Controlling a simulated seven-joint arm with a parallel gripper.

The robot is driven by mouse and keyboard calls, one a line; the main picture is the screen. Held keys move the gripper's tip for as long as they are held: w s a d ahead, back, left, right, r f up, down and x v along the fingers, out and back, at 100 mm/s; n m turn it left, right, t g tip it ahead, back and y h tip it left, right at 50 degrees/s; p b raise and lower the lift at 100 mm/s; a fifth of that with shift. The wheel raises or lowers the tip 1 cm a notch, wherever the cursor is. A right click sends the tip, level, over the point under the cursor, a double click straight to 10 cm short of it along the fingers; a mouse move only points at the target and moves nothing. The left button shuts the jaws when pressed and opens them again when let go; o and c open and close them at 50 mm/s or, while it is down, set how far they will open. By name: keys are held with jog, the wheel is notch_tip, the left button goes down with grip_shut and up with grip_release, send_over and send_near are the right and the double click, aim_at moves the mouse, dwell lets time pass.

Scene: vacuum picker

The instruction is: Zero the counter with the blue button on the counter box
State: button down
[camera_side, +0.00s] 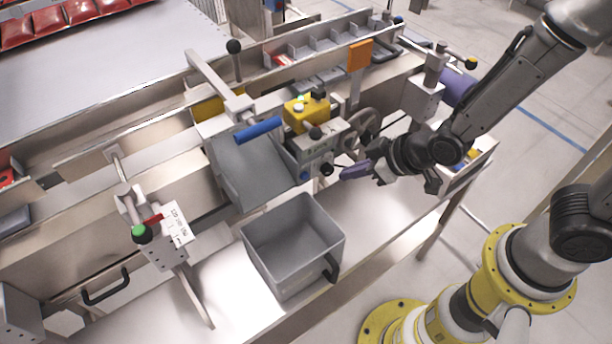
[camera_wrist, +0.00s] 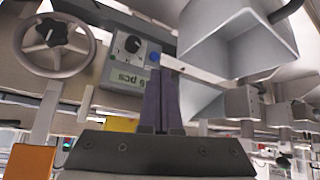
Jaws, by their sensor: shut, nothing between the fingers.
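The grey counter box (camera_side: 318,148) sits at the middle of the machine's front in the side view. In the wrist view the counter box (camera_wrist: 112,75) appears upside down, with a black knob and a display showing "pcs"; I cannot read the number surely. My gripper (camera_side: 343,174) has purple fingers, pressed together and empty, pointing at the box from the right. In the wrist view the fingertips (camera_wrist: 165,72) are close to the button; contact cannot be told.
A grey open bin (camera_side: 293,240) stands below and in front of the box. A handwheel (camera_side: 364,128) is just behind my gripper, and a yellow box (camera_side: 304,112) with buttons is above. A blue-handled lever (camera_side: 258,130) lies to the left.

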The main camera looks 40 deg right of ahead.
aim_at(305, 176)
jog(key=s+a+f+n+t, duration=0.1)
jog(key=s+a+f+n, duration=0.1)
jog(key=f, duration=0.7)
jog(key=shift+a+f+n, duration=0.25)
jog(key=shift+a+n, duration=0.15)
jog(key=shift+a, duration=0.1)
jog(key=w, duration=0.8)
jog(key=shift+w, duration=0.35)
dwell(1.4)
jog(key=shift+w, duration=0.4)
